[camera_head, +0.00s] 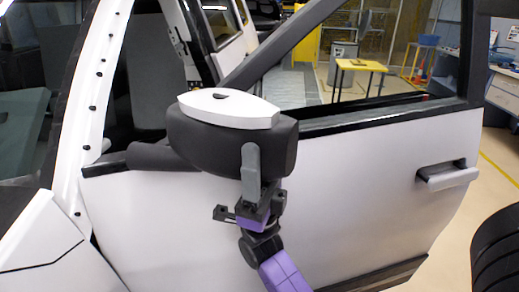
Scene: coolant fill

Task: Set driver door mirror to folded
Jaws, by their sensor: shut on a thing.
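The driver door mirror (195,135) is a black housing with a white top cap (228,108). It sticks out from the white driver door (340,185) at the front corner of the window. My gripper (252,165) comes up from below at the right part of the housing. One grey finger lies upright against the near face of the mirror. The other finger is hidden behind the housing. The gripper is shut on the mirror. The mirror's glass side cannot be seen.
A door handle (447,175) is at the right of the door. A black tyre (497,252) stands at the lower right edge. A yellow table (361,66) and a workbench (504,90) are in the background. The white fender (40,245) is at the lower left.

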